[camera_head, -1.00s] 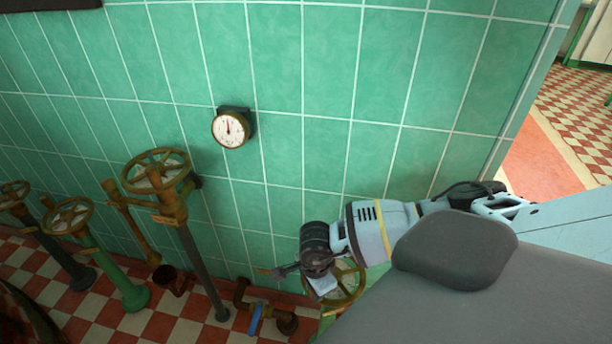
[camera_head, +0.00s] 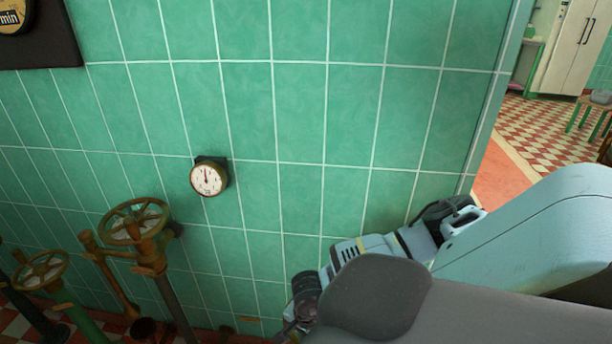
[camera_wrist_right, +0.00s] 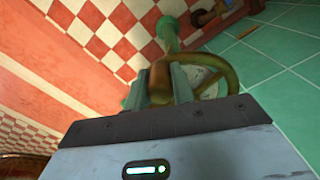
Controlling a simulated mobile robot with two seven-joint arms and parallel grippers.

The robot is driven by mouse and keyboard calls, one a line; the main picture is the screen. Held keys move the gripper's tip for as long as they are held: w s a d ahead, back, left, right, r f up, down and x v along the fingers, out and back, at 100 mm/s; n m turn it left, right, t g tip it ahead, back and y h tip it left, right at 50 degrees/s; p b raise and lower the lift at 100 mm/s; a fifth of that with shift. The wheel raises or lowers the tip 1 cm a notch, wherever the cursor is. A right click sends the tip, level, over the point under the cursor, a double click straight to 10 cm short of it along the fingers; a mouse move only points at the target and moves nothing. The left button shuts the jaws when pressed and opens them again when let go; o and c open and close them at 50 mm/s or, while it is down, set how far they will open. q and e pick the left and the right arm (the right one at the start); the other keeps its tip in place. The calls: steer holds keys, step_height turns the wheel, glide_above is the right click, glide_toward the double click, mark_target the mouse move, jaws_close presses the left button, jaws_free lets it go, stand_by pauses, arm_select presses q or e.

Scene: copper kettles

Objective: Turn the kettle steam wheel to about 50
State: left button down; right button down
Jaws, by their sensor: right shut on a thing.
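My right gripper (camera_wrist_right: 158,80) is shut on the brass knob at the edge of a spoked hand wheel (camera_wrist_right: 226,66) in the right wrist view. The wheel stands on a green post near the green wall. No lettering shows that names it as the steam wheel. In the head view my right arm reaches in from the right, and the wheel is hidden or below the picture. A round white gauge (camera_head: 208,179) with a brass rim hangs on the wall; its needle points nearly straight up. My left gripper is not in view.
Two other hand wheels stand at the lower left, one on a brown post (camera_head: 134,220) and one on a green post (camera_head: 41,270). A dark panel (camera_head: 50,48) hangs at the top left. A doorway opens on the right.

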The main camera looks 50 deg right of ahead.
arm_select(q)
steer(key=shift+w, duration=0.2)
arm_select(e)
steer(key=shift+s, duration=0.1)
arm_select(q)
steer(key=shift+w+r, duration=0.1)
arm_select(e)
steer(key=c, duration=1.2)
jaws_free()
steer(key=shift+r, duration=0.15)
step_height(320, 180, up, 8)
steer(key=shift+f, duration=0.2)
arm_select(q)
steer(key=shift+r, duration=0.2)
